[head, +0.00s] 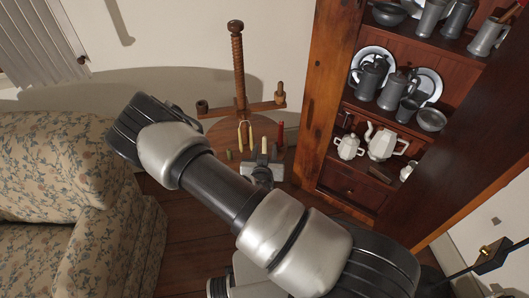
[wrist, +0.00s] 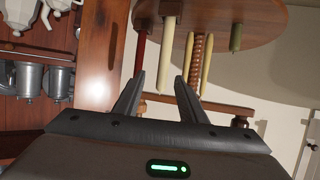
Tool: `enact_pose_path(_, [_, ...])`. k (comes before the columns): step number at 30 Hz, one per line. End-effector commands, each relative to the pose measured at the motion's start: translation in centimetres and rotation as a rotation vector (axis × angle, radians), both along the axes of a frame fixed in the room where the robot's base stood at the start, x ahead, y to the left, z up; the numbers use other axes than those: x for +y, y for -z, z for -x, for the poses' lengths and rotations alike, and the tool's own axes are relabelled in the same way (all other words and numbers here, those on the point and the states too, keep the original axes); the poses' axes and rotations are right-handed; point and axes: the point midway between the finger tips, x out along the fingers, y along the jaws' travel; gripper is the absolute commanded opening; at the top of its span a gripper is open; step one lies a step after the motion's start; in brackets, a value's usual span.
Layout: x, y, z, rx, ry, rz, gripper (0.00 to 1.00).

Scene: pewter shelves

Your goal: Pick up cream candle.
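The cream candle (wrist: 166,55) is a pale upright stick on a round wooden table (wrist: 255,20), which appears upside down in the wrist view. In the head view the cream candle (head: 265,145) shows just beyond my gripper (head: 264,160). In the wrist view my gripper (wrist: 159,82) is open, with one finger on each side of the candle's free end in the picture. Nothing is held. I cannot tell whether the candle is within the fingers' reach or still beyond the tips. In the head view my gripper hides the candle's lower part.
A red candle (wrist: 140,45) stands close beside the cream one. Yellow candles (wrist: 206,70), a short green candle (wrist: 236,38) and a wooden screw stand (head: 238,65) are near. A cabinet (head: 323,90) with pewter and white teapots is right; a floral sofa (head: 45,190) is left.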

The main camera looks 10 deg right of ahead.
Motion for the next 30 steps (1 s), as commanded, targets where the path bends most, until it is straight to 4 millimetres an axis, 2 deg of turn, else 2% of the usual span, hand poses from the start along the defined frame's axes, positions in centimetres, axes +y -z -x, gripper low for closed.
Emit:
enact_pose_path(3, [-0.6, 1.0, -2.1, -0.001, 0.000, 0.000, 0.38])
enact_pose_path(13, [-1.1, 2.0, -4.6, 0.000, -0.001, 0.000, 0.38])
enact_pose_path(21, [-1.8, 3.2, -8.1, 0.001, 0.000, 0.000, 0.38])
enact_pose_path(30, [-1.9, 3.4, -8.6, 0.002, 0.000, -0.001, 0.38])
